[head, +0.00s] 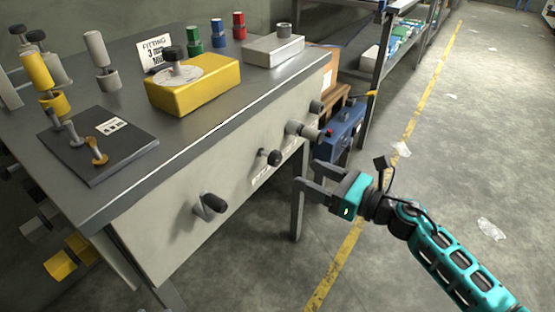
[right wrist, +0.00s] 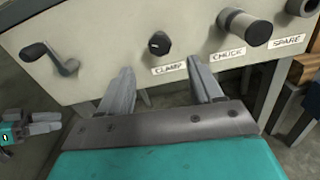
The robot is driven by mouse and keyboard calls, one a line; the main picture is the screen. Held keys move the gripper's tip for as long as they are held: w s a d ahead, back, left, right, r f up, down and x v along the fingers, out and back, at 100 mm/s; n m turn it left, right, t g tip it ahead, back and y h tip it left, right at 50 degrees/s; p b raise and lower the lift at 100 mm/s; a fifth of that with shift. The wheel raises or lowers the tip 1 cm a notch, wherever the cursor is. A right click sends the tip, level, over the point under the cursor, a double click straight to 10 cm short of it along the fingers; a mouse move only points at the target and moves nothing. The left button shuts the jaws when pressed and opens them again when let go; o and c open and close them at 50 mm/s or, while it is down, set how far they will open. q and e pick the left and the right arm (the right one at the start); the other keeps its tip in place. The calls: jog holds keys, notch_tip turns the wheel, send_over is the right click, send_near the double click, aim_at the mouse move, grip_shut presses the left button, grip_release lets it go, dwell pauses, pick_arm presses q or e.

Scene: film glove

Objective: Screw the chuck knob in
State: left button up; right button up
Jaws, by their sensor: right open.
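The chuck knob (head: 303,131) is a grey cylinder with a darker end, sticking out of the pale front panel. In the right wrist view the chuck knob (right wrist: 247,28) is above and right of its CHUCK label (right wrist: 228,51). My right gripper (head: 309,174) is open and empty, in front of the panel and below the chuck knob, apart from it. In the right wrist view its fingers (right wrist: 165,88) point toward the panel under the CLAMP and CHUCK labels. My left gripper (right wrist: 46,122) shows small at the left edge; its opening is unclear.
The black clamp knob (head: 270,157) and a black crank (head: 210,204) stick out left of the chuck knob; the spare knob (head: 317,106) is beyond it. A yellow block (head: 195,92) and grey block (head: 273,50) lie on the bench. Open floor is right.

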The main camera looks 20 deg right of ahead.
aim_at(279, 161)
jog(key=x, duration=1)
jog(key=c, duration=1.1)
